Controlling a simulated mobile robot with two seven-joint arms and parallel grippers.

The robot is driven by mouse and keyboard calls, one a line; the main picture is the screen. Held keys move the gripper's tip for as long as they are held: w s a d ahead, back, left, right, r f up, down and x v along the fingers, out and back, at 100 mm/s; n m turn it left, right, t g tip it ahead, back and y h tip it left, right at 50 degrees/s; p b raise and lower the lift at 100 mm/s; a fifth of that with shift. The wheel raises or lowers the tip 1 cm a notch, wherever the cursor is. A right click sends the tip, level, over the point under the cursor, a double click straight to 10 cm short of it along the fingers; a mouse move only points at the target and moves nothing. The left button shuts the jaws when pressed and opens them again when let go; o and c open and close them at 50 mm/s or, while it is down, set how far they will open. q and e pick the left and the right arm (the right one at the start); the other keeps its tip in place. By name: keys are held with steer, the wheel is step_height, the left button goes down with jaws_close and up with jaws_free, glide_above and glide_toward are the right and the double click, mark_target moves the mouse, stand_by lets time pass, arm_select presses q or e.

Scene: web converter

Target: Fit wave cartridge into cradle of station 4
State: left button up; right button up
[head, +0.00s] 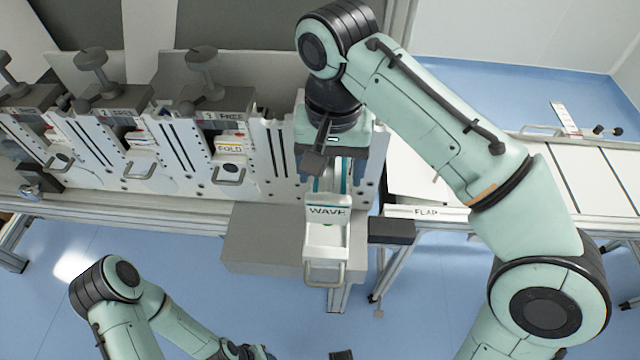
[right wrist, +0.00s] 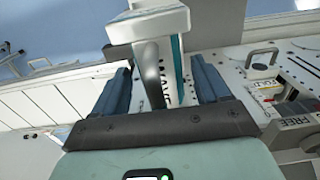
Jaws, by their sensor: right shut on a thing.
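The wave cartridge (head: 327,235) is a white block with a black WAVE label, a teal edge and a front handle. My right gripper (head: 335,170) is shut on it and holds it at the front of the rightmost station. In the right wrist view the cartridge (right wrist: 150,25) stands between the two blue fingers (right wrist: 160,85). Its front sticks out past the machine's front face. The cradle of station 4 and its label are mostly hidden behind my right gripper and arm, so I cannot tell how deep the cartridge sits. Only part of my left arm shows at the bottom edge; its jaws are unclear.
Stations to the left hold other cartridges, one labelled FOLD (head: 230,148), under clamps with dark knobs (head: 202,55). A grey box (head: 262,240) lies below the cartridge. A board labelled FLAP (head: 427,212) and a white conveyor (head: 603,180) lie to the right.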

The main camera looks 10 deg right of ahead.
steer(key=shift+w+f, duration=0.1)
steer(key=shift+w, duration=0.05)
steer(key=f, duration=0.1)
steer(key=f+b, duration=0.1)
steer(key=f, duration=0.1)
steer(key=f+b, duration=0.1)
steer(key=f, duration=0.1)
steer(key=shift+s+f, duration=0.15)
steer(key=shift+s, duration=0.15)
steer(key=f, duration=0.1)
steer(key=f+b, duration=0.1)
steer(key=f, duration=0.1)
steer(key=shift+w+f, duration=0.2)
steer(key=shift+f, duration=0.45)
arm_select(q)
steer(key=f, duration=0.1)
steer(key=s+f, duration=0.1)
steer(key=f, duration=0.2)
steer(key=shift+s, duration=0.35)
